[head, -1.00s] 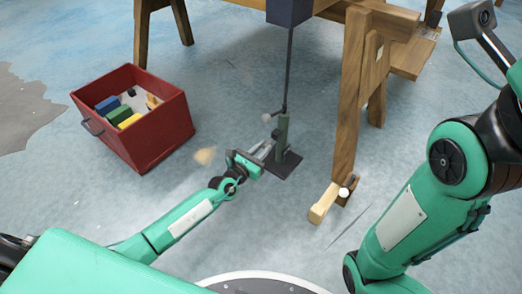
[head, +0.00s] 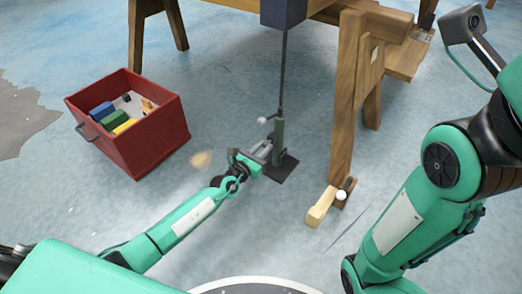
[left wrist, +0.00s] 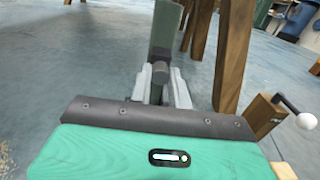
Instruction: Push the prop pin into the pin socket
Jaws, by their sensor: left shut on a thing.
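The prop (head: 279,142) is a green upright post on a dark flat base (head: 281,167), with a thin dark rod rising to a block under the wooden frame. My left gripper (head: 262,150) is at the left side of the post, low down. In the left wrist view its pale fingers (left wrist: 160,85) are shut on a short dark cylinder, the prop pin (left wrist: 160,74), in front of the green post (left wrist: 165,30). The pin socket is hidden behind the pin and fingers; I cannot tell how deep the pin sits. My right gripper is not in view.
A red box (head: 150,140) with coloured blocks stands at the left. A wooden trestle leg (head: 345,110) stands right of the prop, with a pale wooden piece (head: 320,208) and white knob (head: 341,195) at its foot.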

